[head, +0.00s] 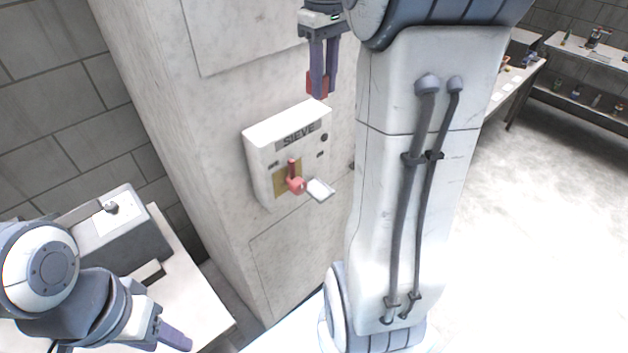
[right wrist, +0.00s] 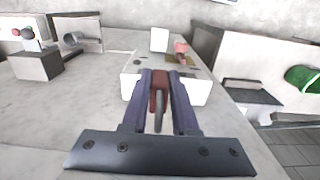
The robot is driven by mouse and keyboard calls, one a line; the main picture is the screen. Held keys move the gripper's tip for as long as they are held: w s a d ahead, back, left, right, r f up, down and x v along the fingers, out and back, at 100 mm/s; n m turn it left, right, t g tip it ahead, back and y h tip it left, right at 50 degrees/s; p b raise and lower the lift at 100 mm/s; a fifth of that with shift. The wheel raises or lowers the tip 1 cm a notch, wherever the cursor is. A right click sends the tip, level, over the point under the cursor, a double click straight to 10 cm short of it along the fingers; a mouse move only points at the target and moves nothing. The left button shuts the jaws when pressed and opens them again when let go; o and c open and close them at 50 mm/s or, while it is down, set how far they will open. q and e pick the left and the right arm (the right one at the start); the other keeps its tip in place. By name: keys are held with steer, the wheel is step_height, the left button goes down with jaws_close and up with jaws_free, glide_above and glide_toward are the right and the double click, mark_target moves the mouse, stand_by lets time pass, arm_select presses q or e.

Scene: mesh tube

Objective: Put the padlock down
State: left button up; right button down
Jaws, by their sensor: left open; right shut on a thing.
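My right gripper (head: 322,93) is shut on a red padlock (head: 310,84) and holds it above the switch box. In the right wrist view the padlock (right wrist: 159,84) sits between the two fingers, with its grey shackle toward the palm. The white box marked SIEVE (head: 262,144) is on the pale cabinet, with a red lever (head: 294,180) and a white tag (head: 320,190) on its front. My left gripper (head: 174,338) is low at the left, open and empty, away from the box.
A white table (head: 195,300) with a grey-and-white machine (head: 140,240) stands at lower left. The pale cabinet (head: 190,130) fills the middle. A bench with small items (head: 590,70) is at far right. In the right wrist view a green object (right wrist: 302,80) is at the right.

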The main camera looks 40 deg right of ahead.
mark_target(321, 193)
step_height(321, 193, down, 26)
steer(key=p, duration=0.3)
steer(key=shift+r, duration=0.1)
steer(key=shift+d, duration=0.1)
steer(key=shift+f, duration=0.2)
steer(key=c, duration=0.7)
jaws_free()
